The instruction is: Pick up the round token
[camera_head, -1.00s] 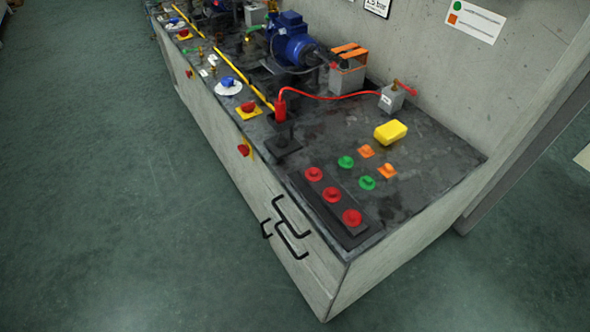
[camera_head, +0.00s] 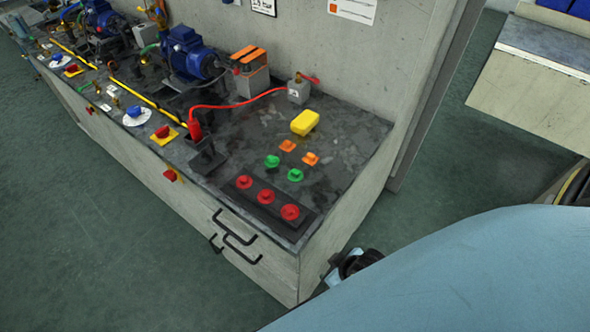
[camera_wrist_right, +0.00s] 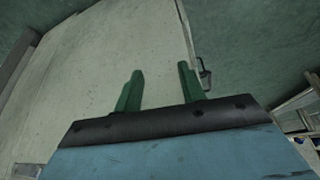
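Two green round tokens lie on the dark bench top: one (camera_head: 272,161) at the left and one (camera_head: 296,175) nearer the front edge. Two orange square tokens, one (camera_head: 288,145) behind and one (camera_head: 310,158) to the right, lie beside them. My right gripper (camera_head: 345,264) is low beside the bench's right end, mostly hidden by my pale blue arm. In the right wrist view its two green fingers (camera_wrist_right: 160,75) are apart with nothing between them, in front of a pale panel. My left gripper is not in view.
A black strip (camera_head: 285,226) with three red round pieces lies at the bench's front right. A yellow block (camera_head: 305,122) sits behind the tokens. A red cable (camera_head: 235,105) runs to a grey box (camera_head: 298,91). Black handles (camera_head: 236,237) stick out from the front. Another bench (camera_head: 540,95) stands at right.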

